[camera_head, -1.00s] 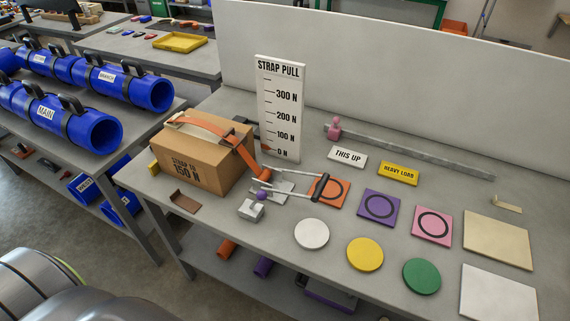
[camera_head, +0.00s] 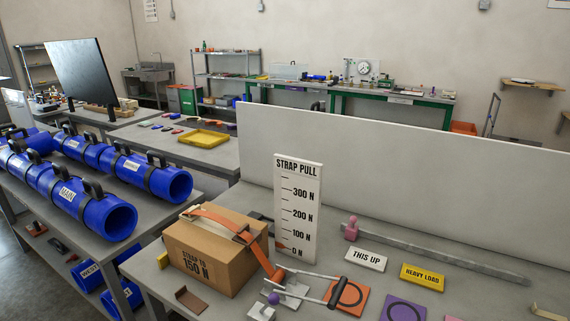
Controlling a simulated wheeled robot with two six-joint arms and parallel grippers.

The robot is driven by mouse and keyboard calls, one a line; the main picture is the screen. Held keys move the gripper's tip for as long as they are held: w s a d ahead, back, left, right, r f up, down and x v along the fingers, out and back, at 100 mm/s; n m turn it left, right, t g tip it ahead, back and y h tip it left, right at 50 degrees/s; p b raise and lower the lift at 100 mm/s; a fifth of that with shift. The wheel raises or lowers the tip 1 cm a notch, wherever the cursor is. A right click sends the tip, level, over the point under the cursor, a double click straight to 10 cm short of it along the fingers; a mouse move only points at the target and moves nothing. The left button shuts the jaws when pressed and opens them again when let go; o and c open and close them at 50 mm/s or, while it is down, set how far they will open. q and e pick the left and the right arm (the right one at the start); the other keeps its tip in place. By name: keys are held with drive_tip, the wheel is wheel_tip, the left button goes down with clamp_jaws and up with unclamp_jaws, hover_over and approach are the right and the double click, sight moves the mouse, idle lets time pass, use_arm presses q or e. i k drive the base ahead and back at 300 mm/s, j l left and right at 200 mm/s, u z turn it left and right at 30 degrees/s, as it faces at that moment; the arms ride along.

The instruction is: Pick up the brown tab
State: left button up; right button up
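The brown tab (camera_head: 190,300) lies on the grey bench near its front left edge, just in front of the cardboard box. It looks like a small L-shaped piece with a raised left end. The cardboard box (camera_head: 204,262) is marked "STRAP TO 150 N" and has an orange strap (camera_head: 222,224) over its top. Neither of my grippers is in view.
A strap pull scale board (camera_head: 298,208) stands behind the box. A metal tool with a purple knob (camera_head: 274,298) lies right of the tab. Blue pipes (camera_head: 108,218) lie on the cart at left. A grey panel (camera_head: 420,190) backs the bench.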

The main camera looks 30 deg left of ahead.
sight(183, 296)
drive_tip(key=u, duration=1.6)
